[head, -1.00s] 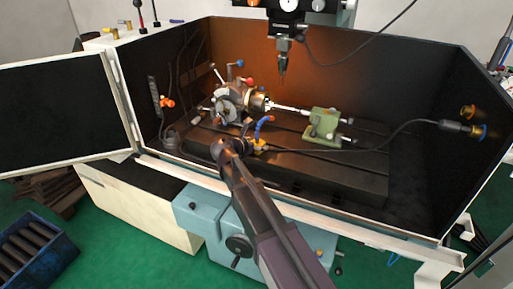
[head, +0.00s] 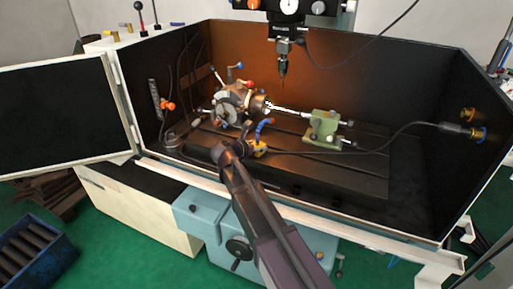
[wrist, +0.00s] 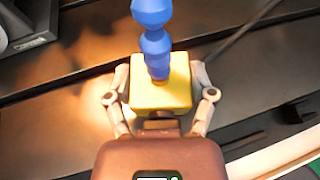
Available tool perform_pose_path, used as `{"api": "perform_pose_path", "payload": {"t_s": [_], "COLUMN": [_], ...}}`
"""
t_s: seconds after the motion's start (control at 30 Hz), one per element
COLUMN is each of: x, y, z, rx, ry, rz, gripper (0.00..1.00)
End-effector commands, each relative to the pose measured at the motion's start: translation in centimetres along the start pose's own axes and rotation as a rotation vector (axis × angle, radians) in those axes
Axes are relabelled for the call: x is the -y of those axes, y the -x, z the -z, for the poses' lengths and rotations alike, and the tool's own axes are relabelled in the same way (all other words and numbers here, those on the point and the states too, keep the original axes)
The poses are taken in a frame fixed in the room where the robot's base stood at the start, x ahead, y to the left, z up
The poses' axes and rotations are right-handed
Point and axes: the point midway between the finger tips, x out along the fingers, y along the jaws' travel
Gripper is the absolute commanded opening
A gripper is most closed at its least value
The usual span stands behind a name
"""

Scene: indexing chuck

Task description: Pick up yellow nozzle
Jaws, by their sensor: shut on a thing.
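The yellow nozzle base (wrist: 160,88) is a yellow block with a blue jointed hose (wrist: 154,40) rising from its top. In the wrist view my gripper (wrist: 160,98) has one finger on each side of the block and is shut on it. In the head view the yellow block (head: 260,148) shows small at the front of the machine bed, with the blue hose (head: 264,127) curving up from it. My arm reaches in from the lower right and hides part of the bed. I cannot tell whether the block touches the bed.
A chuck (head: 236,104) with coloured-knob levers stands behind the block. A green tailstock (head: 324,128) is to its right. A drill spindle (head: 283,60) hangs above. A dark cable (head: 345,152) runs right across the slotted bed (head: 350,180). The enclosure's front rim (head: 300,213) lies below my arm.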

Motion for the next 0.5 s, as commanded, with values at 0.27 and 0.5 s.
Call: {"api": "perform_pose_path", "payload": {"t_s": [0.27,0.5], "x": [0.0,0.0], "y": [0.2,0.8], "z": [-0.7,-2.1], "rx": [0.000,0.001], "ry": [0.000,0.000], "rz": [0.000,0.000], "gripper": [0.10,0.10]}}
